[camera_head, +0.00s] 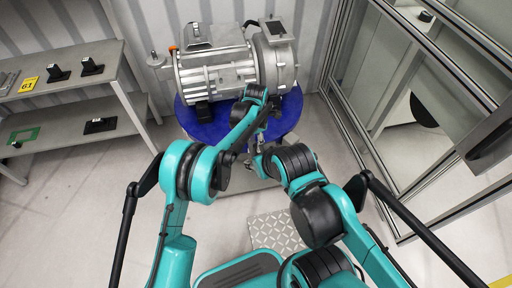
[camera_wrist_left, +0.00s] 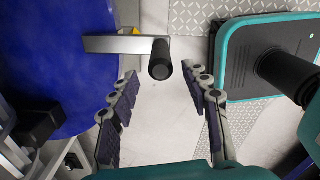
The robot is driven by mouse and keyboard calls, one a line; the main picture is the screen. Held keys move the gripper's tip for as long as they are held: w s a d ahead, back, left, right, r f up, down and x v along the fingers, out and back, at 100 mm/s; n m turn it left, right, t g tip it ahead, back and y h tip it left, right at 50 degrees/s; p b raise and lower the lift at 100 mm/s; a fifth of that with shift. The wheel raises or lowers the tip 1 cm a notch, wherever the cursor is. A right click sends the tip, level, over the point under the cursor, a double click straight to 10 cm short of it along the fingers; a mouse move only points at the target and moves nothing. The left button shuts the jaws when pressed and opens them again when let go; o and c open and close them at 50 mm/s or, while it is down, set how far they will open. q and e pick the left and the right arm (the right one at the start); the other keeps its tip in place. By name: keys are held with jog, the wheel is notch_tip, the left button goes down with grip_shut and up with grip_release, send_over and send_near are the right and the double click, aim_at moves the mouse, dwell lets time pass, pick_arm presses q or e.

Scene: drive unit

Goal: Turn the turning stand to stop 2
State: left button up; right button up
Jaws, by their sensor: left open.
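The turning stand's blue disc (camera_head: 205,128) carries a grey drive unit (camera_head: 215,72) in the head view. In the left wrist view the blue disc (camera_wrist_left: 60,60) fills the left side. A flat metal bar (camera_wrist_left: 108,44) sticks out past its rim and bears a black knob (camera_wrist_left: 160,60). My left gripper (camera_wrist_left: 161,76) is open, with its fingertips apart on either side near the knob, not closed on it. In the head view my left gripper (camera_head: 253,143) is small and partly covered at the disc's front edge. No stop marks are readable.
A two-level shelf (camera_head: 65,85) with black parts and a yellow 61 sign (camera_head: 28,84) stands at left. A framed glass partition (camera_head: 400,85) stands close at right. Patterned floor plate (camera_head: 275,231) lies before the stand. Grey floor at left is clear.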

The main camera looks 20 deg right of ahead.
pick_arm(q)
notch_tip(320, 180, up, 6)
jog(key=shift+r, duration=0.15)
dwell(0.4)
